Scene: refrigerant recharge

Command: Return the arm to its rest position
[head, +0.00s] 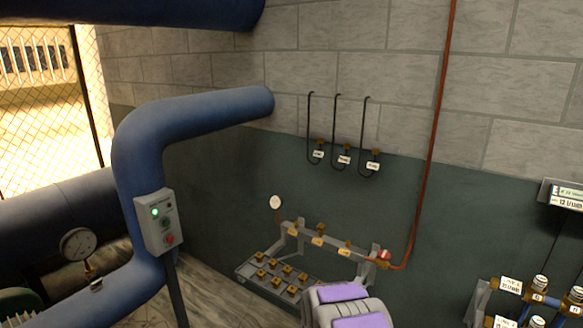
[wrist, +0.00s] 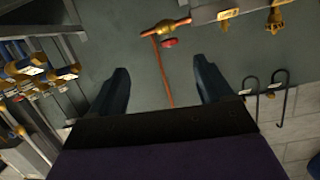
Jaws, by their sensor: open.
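My gripper (wrist: 160,85) shows in the wrist view with its two dark fingers spread wide apart and nothing between them. Beyond the fingers are the grey-green wall and a thin red pipe (wrist: 163,75); the fingers appear clear of both. In the head view, a purple and grey part of my arm (head: 345,308) shows at the bottom, right of centre, in front of the manifold. The gripper fingers are not visible in the head view.
A manifold (head: 318,240) with brass fittings stands by the wall, behind a tray of brass fittings (head: 255,277). Three black hoses (head: 335,130) hang above. A control box (head: 158,222) and blue pipes (head: 140,150) stand left. Valves and labelled fittings (head: 537,297) are at right.

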